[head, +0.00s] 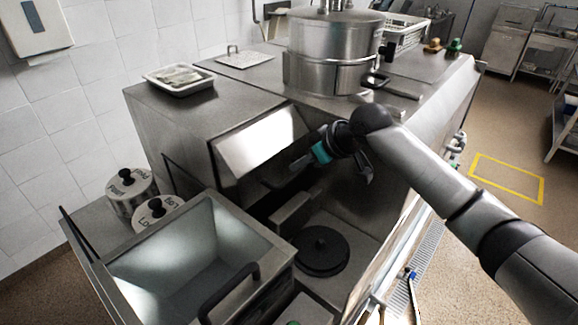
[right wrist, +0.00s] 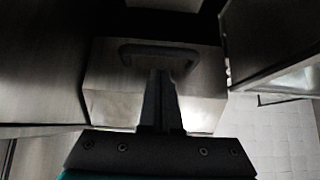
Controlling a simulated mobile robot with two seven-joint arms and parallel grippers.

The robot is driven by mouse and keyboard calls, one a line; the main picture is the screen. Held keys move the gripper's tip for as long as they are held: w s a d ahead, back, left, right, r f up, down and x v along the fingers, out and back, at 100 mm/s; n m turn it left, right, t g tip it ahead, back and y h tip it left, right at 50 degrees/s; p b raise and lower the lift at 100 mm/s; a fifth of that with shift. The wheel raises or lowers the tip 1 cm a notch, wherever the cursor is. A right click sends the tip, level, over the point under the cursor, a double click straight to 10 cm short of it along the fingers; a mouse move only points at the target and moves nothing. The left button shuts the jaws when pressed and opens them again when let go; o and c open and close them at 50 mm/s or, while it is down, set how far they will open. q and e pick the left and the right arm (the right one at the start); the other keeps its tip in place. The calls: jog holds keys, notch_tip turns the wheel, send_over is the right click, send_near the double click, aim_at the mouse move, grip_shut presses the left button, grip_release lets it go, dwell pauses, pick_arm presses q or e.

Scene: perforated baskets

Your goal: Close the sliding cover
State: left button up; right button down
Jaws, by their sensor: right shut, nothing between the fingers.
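A shiny tilted metal panel (head: 258,142) at the front opening of the steel machine looks like the sliding cover; I cannot tell for certain. Below it the machine is open and its dark inside shows. My right gripper (head: 298,166) is shut and empty, just right of the panel and in front of the opening, pointing left. I cannot tell whether it touches the panel. In the right wrist view its closed fingers (right wrist: 160,98) overlap a metal box-like part (right wrist: 108,92) with a dark handle (right wrist: 150,48). My left gripper is out of view.
An open metal bin (head: 190,255) with a black handle (head: 232,290) stands at the front left. A round black disc (head: 321,250) lies in the lower recess. Two lidded pots (head: 130,187) stand at left. A large steel pot (head: 335,50) and a tray (head: 180,79) sit on top.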

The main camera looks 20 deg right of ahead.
aim_at(278, 175)
jog(key=x, duration=0.4)
jog(key=shift+w+f, duration=0.1)
jog(key=shift+w, duration=0.05)
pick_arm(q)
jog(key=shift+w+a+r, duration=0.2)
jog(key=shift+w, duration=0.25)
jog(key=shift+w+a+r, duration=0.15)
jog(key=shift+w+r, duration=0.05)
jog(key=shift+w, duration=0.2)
pick_arm(e)
jog(key=shift+a+f, duration=0.1)
jog(key=shift+f, duration=0.05)
jog(key=shift+w, duration=0.1)
